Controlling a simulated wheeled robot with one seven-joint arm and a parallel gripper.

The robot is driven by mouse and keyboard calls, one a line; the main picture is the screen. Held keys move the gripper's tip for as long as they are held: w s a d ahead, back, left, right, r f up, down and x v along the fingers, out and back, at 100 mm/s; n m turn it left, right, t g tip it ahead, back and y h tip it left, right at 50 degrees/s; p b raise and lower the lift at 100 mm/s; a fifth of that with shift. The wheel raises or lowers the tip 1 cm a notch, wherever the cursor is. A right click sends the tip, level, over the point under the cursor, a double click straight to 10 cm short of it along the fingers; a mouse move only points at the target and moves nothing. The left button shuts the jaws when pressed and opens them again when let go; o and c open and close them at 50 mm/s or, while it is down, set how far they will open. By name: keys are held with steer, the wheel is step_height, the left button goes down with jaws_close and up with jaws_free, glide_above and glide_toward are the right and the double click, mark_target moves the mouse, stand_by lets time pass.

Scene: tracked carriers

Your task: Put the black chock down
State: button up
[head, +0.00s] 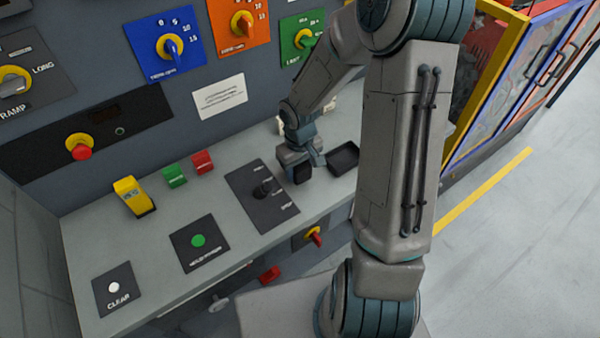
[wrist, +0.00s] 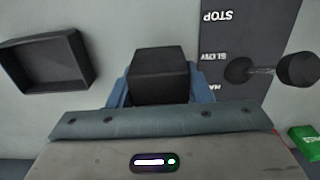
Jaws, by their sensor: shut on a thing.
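The black chock (wrist: 160,75) is a dark block held between the blue fingers of my gripper (wrist: 160,92) in the wrist view. In the head view the chock (head: 302,173) shows at the end of my gripper (head: 305,165), over the grey console shelf. My gripper is shut on it. I cannot tell whether the chock touches the shelf. A shallow black tray (head: 343,158) lies just right of it in the head view. The tray also shows at left in the wrist view (wrist: 88,62), apart from the chock.
A black plate with a lever (head: 264,188) is close on the left of my gripper in the head view. Green (head: 174,176) and red (head: 203,162) blocks and a yellow device (head: 133,196) stand further left. Knob panels fill the wall behind.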

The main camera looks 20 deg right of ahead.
steer(key=shift+f, duration=1.2)
steer(key=shift+f, duration=0.1)
steer(key=shift+f, duration=0.15)
steer(key=o, duration=1.2)
